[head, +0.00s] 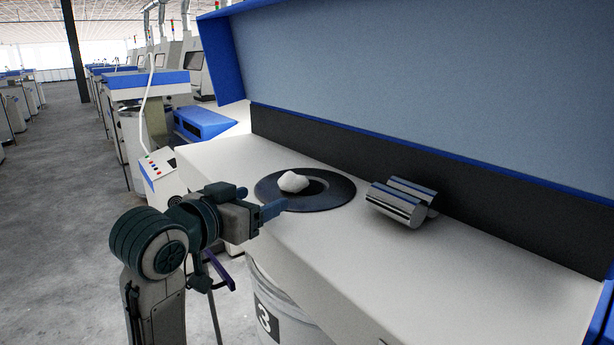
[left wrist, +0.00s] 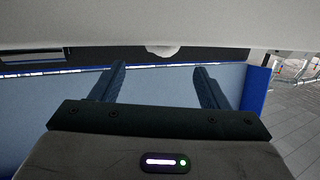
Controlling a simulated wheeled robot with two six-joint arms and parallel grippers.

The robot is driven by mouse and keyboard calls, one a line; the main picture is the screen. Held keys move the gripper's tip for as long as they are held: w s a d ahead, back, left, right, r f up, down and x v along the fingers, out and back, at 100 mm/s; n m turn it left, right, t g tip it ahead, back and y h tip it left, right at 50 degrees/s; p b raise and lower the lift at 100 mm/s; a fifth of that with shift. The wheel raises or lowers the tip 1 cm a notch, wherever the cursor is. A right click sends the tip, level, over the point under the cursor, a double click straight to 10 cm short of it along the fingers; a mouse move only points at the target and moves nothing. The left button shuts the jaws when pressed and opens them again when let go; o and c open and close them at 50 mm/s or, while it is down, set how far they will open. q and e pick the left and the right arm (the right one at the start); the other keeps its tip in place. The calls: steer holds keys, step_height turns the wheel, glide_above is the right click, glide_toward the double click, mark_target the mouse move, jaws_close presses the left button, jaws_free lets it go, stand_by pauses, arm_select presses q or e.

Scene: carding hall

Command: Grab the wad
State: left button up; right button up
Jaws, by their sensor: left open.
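The white, lumpy wad (head: 293,182) rests on a dark round plate (head: 338,194) with a darker centre, set in the pale worktop. My left gripper (head: 258,201) is just left of the plate in the head view, its fingers pointing toward the wad. The fingers are apart with nothing between them. In the left wrist view the wad (left wrist: 162,50) shows at the top, partly cut off by the pale surface edge, beyond the two open fingers (left wrist: 158,80). My right gripper is in neither view.
Two shiny metal rollers (head: 402,202) lie on the worktop (head: 385,270) right of the plate. A dark back strip (head: 400,163) and a large blue-edged panel (head: 420,75) stand behind. A white can marked 3 (head: 285,312) stands below the front edge.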

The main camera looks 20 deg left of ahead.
mark_target(288, 185)
arm_select(q)
steer(key=x, duration=0.2)
steer(key=shift+w+r+p, duration=0.1)
steer(key=shift+w+p, duration=0.2)
steer(key=shift+p, duration=0.1)
steer(key=shift+p+x, duration=0.4)
steer(key=shift+x, duration=0.4)
steer(key=shift+w+d+r, duration=0.1)
steer(key=shift+w+d, duration=0.2)
steer(key=shift+w, duration=0.15)
steer(key=p+x, duration=0.2)
steer(key=x, duration=0.1)
steer(key=p+x, duration=0.1)
steer(key=shift+w+a, duration=0.25)
steer(key=shift+w, duration=0.1)
steer(key=shift+w+d+p, duration=0.1)
steer(key=shift+w+p, duration=0.15)
steer(key=shift+p, duration=0.1)
steer(key=c, duration=1)
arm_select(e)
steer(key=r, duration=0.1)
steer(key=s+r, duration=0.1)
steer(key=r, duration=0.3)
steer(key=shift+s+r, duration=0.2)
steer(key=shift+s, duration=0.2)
